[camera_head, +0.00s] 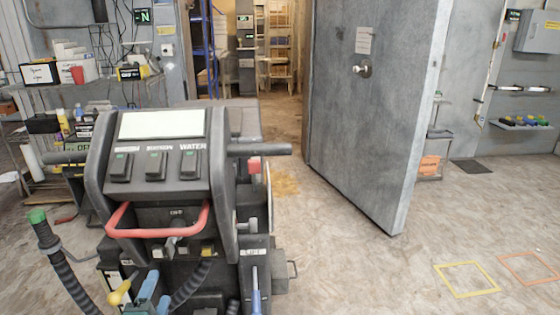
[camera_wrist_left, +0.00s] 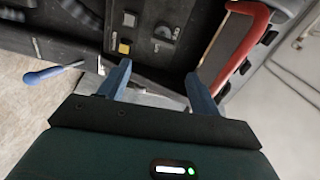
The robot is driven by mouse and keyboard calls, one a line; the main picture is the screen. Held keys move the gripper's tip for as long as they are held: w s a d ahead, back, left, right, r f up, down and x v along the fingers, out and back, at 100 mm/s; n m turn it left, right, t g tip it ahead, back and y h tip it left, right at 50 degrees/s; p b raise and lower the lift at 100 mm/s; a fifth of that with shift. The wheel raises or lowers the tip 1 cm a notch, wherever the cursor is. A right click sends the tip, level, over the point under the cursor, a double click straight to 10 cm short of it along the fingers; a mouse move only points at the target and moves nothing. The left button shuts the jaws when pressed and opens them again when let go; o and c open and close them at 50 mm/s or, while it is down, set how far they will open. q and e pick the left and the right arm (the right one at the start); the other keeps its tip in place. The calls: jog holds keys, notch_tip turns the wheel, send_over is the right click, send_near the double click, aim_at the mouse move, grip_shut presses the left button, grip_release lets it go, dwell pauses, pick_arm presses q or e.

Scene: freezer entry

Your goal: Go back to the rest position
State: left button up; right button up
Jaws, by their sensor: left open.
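My left gripper (camera_head: 150,293) shows its blue fingers at the bottom of the head view, in front of the lower panel of a dark machine (camera_head: 150,185). In the left wrist view my left gripper (camera_wrist_left: 158,70) is open, with nothing between its fingers. The machine's red handle bar (camera_head: 160,232) is above the gripper in the head view. It also shows to the right of the fingers in the left wrist view (camera_wrist_left: 238,45), apart from them as far as I can tell. My right gripper is not in view.
A lever with a blue grip (camera_head: 256,300) stands on the machine's right side. A green-capped stick (camera_head: 38,216) is at its left. A large grey door (camera_head: 372,100) stands open behind. Cluttered shelves (camera_head: 80,80) are at the left. The right floor is clear, with a yellow square (camera_head: 467,293).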

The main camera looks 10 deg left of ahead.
pick_arm(q)
jog(key=s+d+r+n+g+h+p, duration=0.2)
jog(key=s+d+n+g+h+p, duration=0.4)
jog(key=s+d+n+p, duration=0.5)
jog(key=s+d+h+p, duration=0.1)
jog(key=s+d+p, duration=0.2)
jog(key=d, duration=0.3)
jog(key=shift+d+n+g+p, duration=0.15)
jog(key=shift+n+g+p, duration=0.2)
jog(key=shift+p, duration=0.45)
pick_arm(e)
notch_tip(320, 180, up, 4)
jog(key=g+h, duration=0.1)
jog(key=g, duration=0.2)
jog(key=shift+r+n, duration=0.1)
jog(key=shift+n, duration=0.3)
